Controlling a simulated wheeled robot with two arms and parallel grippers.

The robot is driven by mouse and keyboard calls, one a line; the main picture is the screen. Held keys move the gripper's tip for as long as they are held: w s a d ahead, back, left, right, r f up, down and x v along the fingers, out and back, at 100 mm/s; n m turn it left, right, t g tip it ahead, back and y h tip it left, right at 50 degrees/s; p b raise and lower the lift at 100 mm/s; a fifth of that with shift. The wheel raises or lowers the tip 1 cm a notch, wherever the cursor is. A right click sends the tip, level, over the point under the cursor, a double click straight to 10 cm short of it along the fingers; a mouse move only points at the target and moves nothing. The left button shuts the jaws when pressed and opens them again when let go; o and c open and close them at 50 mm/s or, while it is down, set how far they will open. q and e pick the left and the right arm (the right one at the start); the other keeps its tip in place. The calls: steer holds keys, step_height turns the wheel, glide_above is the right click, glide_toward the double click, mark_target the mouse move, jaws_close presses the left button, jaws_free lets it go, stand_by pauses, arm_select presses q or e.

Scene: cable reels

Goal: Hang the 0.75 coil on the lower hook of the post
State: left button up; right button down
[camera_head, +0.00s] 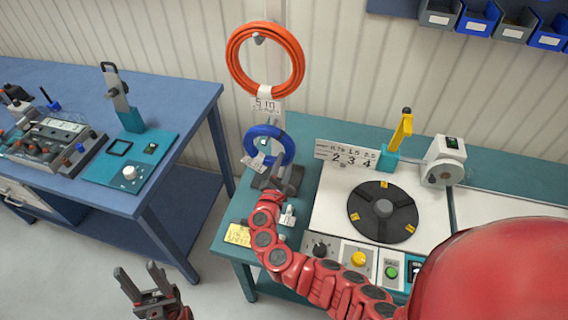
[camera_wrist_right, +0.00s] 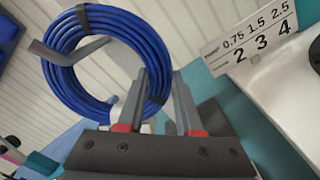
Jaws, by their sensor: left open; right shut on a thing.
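The blue coil (camera_head: 284,138) is upright at the lower part of the post (camera_head: 275,113); its marking is not readable. It also shows in the right wrist view (camera_wrist_right: 62,72), where a grey hook bar (camera_wrist_right: 88,48) crosses its opening, with the bar's tip outside the ring. I cannot tell whether the coil's weight rests on the bar. My right gripper (camera_head: 287,178) is shut on the coil's lower side, its fingers (camera_wrist_right: 164,98) on either side of the ring. My left gripper (camera_head: 140,284) is open and empty, low at the left, away from the coil.
An orange coil (camera_head: 236,66) hangs on the upper hook (camera_head: 258,39) above. A number sign (camera_head: 346,157), a black turntable (camera_head: 384,232) and a white device (camera_head: 443,160) stand right of the post. A blue bench (camera_head: 175,105) is at the left, with floor between.

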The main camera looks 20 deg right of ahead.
jaws_free()
stand_by(0.5)
steer(key=b+v, duration=0.1)
steer(key=v, duration=1)
stand_by(0.8)
stand_by(0.5)
